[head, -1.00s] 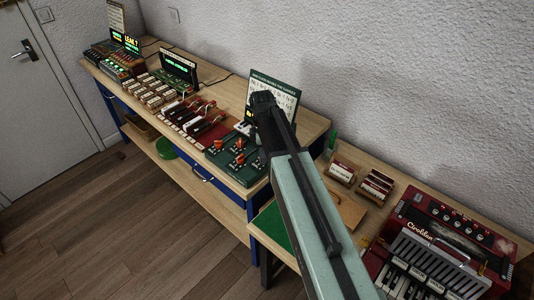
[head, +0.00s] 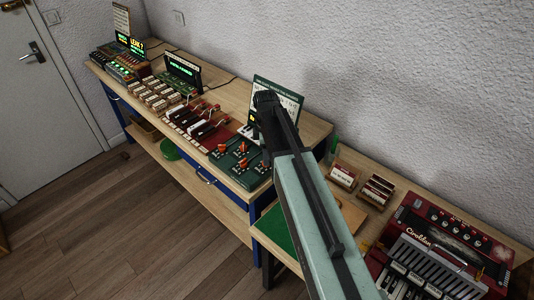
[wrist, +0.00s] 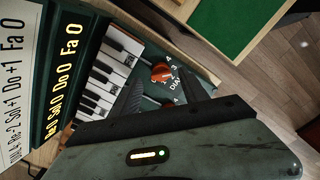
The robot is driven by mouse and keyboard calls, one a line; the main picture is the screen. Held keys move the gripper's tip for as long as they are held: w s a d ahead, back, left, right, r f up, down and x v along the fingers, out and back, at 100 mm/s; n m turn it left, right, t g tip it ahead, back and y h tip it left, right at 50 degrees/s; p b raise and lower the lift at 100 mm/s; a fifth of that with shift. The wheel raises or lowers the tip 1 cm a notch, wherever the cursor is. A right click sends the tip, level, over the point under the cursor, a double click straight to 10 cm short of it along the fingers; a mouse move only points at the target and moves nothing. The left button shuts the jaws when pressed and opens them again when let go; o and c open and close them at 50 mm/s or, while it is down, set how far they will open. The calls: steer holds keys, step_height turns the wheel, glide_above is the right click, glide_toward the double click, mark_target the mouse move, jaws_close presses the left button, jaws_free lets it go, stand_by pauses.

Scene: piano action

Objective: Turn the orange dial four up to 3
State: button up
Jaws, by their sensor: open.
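A dark green panel (head: 229,168) carries several orange dials, one of them at its back edge (head: 243,147). In the wrist view one orange dial (wrist: 161,72) shows close up, with white numerals, among them 3 and 4, and a partly covered "DIAL" label beside it. I cannot read that dial's number or its exact setting. My gripper (wrist: 158,78) is open, its two dark fingers apart near this dial, with nothing between them that I can see held. I cannot tell whether the fingers touch it. In the head view my arm hides part of the panel's right side.
A green sign (head: 278,97) stands behind the panel. Piano keys and a green display (wrist: 72,75) lie left of the dial in the wrist view. Key blocks (head: 195,120) sit left of the panel. A red accordion (head: 440,240) lies at the lower right, with small key blocks (head: 343,176) nearby.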

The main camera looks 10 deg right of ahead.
step_height(320, 180, up, 6)
steer(key=p, duration=0.4)
steer(key=shift+f, duration=0.35)
steer(key=shift+f, duration=0.1)
steer(key=shift+s+d+f+b, duration=0.15)
steer(key=shift+f+b, duration=0.15)
steer(key=shift+b, duration=0.15)
steer(key=s+d+f+m+b, duration=0.1)
steer(key=s+m, duration=1.3)
steer(key=m, duration=0.2)
steer(key=shift+s+d, duration=0.15)
steer(key=shift+s, duration=0.15)
